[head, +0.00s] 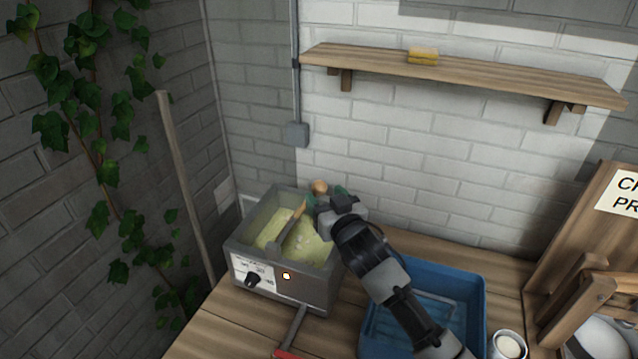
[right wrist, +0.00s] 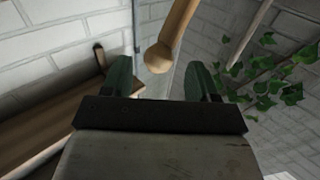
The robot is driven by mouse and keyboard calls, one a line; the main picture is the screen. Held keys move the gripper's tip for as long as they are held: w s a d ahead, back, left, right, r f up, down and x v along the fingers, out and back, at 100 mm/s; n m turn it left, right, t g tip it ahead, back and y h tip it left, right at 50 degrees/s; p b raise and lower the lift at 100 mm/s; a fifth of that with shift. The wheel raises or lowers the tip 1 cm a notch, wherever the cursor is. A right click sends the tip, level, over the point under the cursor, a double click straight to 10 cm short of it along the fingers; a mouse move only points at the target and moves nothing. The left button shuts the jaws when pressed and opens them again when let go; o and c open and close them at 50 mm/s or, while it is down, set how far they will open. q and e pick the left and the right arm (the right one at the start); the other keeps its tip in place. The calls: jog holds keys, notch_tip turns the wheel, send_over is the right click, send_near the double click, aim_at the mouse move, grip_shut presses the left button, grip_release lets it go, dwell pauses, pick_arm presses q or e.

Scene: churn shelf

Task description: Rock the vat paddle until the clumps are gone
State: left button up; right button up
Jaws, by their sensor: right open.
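The grey vat (head: 318,288) stands on the wooden bench with a yellow-green mass (head: 308,246) inside. A few paler lumps show on its surface. The paddle (head: 297,216) leans in the vat, its wooden handle ending in a round knob (head: 320,187). My right gripper (head: 325,197) is at the vat's back right, close to the knob. In the right wrist view its two green fingers (right wrist: 160,78) are spread, with the wooden knob (right wrist: 158,58) showing in the gap between them. Neither finger appears to touch it. My left gripper is out of view.
The vat's front has a dial (head: 252,279) and a lit white lamp (head: 286,275). A blue tray (head: 474,300) lies right of the vat, under my right arm. A white cup (head: 507,346) stands beside it. A shelf (head: 470,75) holds a yellow block (head: 423,56).

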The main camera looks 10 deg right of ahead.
aim_at(322, 193)
jog(key=w, duration=0.4)
jog(key=shift+a, duration=0.35)
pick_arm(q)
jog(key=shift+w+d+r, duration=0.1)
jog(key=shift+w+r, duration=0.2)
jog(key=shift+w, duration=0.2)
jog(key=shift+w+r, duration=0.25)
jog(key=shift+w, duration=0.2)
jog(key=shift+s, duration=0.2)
pick_arm(e)
jog(key=shift+c, duration=0.3)
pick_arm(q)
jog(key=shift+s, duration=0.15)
pick_arm(e)
grip_shut()
